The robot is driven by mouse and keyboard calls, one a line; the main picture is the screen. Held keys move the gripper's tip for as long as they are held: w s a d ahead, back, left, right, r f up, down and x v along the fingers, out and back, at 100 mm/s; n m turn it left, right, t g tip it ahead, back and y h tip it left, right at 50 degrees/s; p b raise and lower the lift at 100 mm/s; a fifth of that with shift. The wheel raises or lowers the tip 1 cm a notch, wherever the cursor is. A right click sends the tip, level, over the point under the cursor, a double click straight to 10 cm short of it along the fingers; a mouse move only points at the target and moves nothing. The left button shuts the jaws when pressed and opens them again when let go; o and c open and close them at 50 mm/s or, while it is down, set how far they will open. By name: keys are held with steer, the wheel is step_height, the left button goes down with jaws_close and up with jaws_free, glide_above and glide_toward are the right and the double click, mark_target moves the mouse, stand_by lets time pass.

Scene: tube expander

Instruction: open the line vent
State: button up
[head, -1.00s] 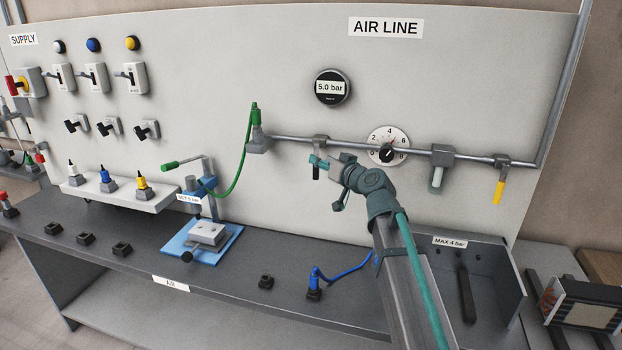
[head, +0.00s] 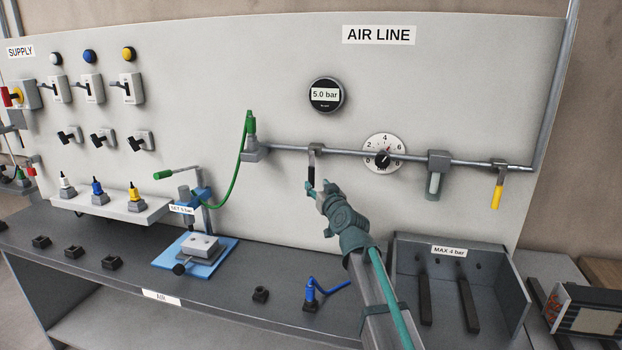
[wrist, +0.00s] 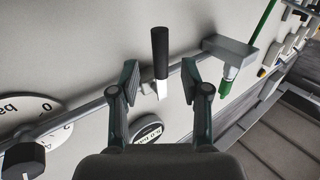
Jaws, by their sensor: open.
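A valve with a black-gripped lever (head: 312,172) hangs straight down from the grey air pipe (head: 350,153), left of the round dial. No label marks it as the line vent. In the wrist view its black grip (wrist: 160,42) and silver shank (wrist: 162,88) show in the gap between my fingers. My gripper (head: 317,192) is open, near the lever's lower end in the head view; its spread fingers (wrist: 160,82) also show in the wrist view. I cannot tell whether they touch the lever. A yellow-handled valve (head: 496,196) hangs down at the pipe's right end.
A dial with black knob (head: 383,160) and a bowl-like filter (head: 433,185) sit on the pipe right of the lever. The gauge (head: 325,95) reads 5.0 bar. A green hose (head: 240,170) hangs to the left. A grey tray (head: 440,252) stands on the bench.

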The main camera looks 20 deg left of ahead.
mark_target(312, 180)
steer(key=p+x, duration=0.1)
steer(key=x, duration=0.5)
steer(key=shift+a, duration=0.1)
jaws_close()
